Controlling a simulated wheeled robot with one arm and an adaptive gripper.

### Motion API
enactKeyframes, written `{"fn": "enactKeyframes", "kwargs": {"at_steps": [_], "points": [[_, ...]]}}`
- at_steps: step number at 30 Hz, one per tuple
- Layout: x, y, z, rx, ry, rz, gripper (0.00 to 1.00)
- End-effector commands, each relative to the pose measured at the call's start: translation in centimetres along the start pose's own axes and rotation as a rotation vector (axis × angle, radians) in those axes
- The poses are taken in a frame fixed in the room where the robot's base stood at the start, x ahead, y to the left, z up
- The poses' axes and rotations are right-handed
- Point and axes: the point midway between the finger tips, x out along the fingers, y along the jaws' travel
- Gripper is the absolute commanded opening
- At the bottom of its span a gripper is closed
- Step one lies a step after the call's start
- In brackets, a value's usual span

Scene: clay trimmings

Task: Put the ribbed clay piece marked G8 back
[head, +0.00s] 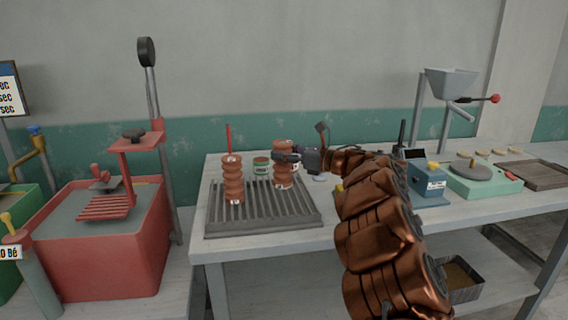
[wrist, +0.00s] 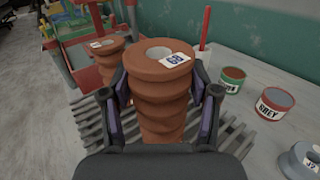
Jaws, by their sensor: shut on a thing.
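A ribbed, reddish-brown clay piece (head: 283,173) is upright at the right part of a grey slatted rack (head: 264,230). My gripper (head: 286,157) is shut on it near its top. In the wrist view the same clay piece (wrist: 158,112) sits between the two fingers of my gripper (wrist: 160,97). Its tag on top has a blue mark that I cannot read surely. I cannot tell whether its foot touches the slats. A second ribbed clay piece (head: 233,180) stands on the rack to the left; it also shows in the wrist view (wrist: 107,62) with its own tag.
A can marked GREY (wrist: 273,104) and another can (wrist: 232,80) stand behind the rack. A red rod (head: 228,139) rises there too. A red tub (head: 100,240) is to the left. A blue box (head: 428,190) and a green wheel device (head: 482,180) are to the right.

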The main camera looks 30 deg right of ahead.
Motion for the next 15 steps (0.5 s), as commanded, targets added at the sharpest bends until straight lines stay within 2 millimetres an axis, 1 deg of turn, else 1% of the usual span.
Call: {"fn": "enactKeyframes", "kwargs": {"at_steps": [6,9,15], "points": [[0.0,-0.1,-2.4,0.003,-0.001,-0.001,0.00],[0.0,-0.1,-3.3,0.001,-0.002,-0.002,0.00],[0.0,0.0,-3.4,-0.001,-0.002,-0.001,0.00]]}}
